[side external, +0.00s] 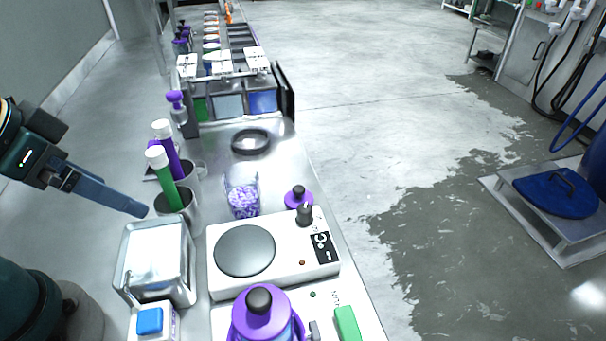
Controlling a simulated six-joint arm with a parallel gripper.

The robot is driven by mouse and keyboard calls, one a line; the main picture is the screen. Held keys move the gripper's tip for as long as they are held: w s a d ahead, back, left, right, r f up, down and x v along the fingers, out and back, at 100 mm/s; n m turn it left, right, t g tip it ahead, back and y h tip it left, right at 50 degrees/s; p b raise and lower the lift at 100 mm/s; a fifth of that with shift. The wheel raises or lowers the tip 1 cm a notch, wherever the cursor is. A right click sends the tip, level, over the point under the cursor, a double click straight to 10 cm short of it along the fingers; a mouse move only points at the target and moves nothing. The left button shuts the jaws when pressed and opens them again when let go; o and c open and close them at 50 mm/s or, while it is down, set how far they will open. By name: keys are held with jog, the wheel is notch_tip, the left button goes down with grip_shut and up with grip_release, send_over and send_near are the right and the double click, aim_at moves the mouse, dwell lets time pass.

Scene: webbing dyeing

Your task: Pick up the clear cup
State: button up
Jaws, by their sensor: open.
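A clear cup (243,198) stands on the metal bench, just behind the white hot plate. It holds small purple and white pieces. My gripper (138,208) reaches in from the left with its fingers pointing right and slightly down. It is open, with nothing seen between its fingers, which overlap from this side. The gripper is well to the left of the cup and apart from it. Metal holders with a green tube and a purple tube stand between them.
The hot plate (300,255) is in front of the cup, with a purple-lidded vessel (262,318) nearer. A purple stopper (298,197) is to the cup's right. A black ring (250,141) lies behind. A metal container (157,262) stands front left.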

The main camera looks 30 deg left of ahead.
jog(key=d+r+n+g+h, duration=0.2)
jog(key=d+n+g+h, duration=0.1)
jog(key=d, duration=0.2)
jog(key=n+g+h, duration=0.2)
jog(key=g+h, duration=0.1)
jog(key=g, duration=0.3)
send_near(260, 284)
jog(key=s+a+f, duration=0.1)
jog(key=s+a, duration=0.1)
jog(key=a, duration=0.1)
jog(key=d+f+n+g+h, duration=0.1)
jog(key=d+f+g, duration=0.1)
jog(key=f, duration=0.1)
jog(key=d+f+n+g+h, duration=0.1)
jog(key=d+f+g, duration=0.1)
jog(key=f, duration=0.1)
jog(key=w+d+f+g, duration=0.1)
jog(key=d+f+g, duration=0.1)
jog(key=f, duration=0.1)
jog(key=shift+w+d+n+h, duration=0.1)
jog(key=shift+d+n+h, duration=0.1)
jog(key=shift+n+h, duration=0.2)
jog(key=shift+s+d+f+g, duration=0.15)
jog(key=shift+s+f+g, duration=0.25)
jog(key=shift+f+g, duration=0.15)
jog(key=shift+x, duration=2.4)
jog(key=shift+c, duration=0.3)
grip_shut()
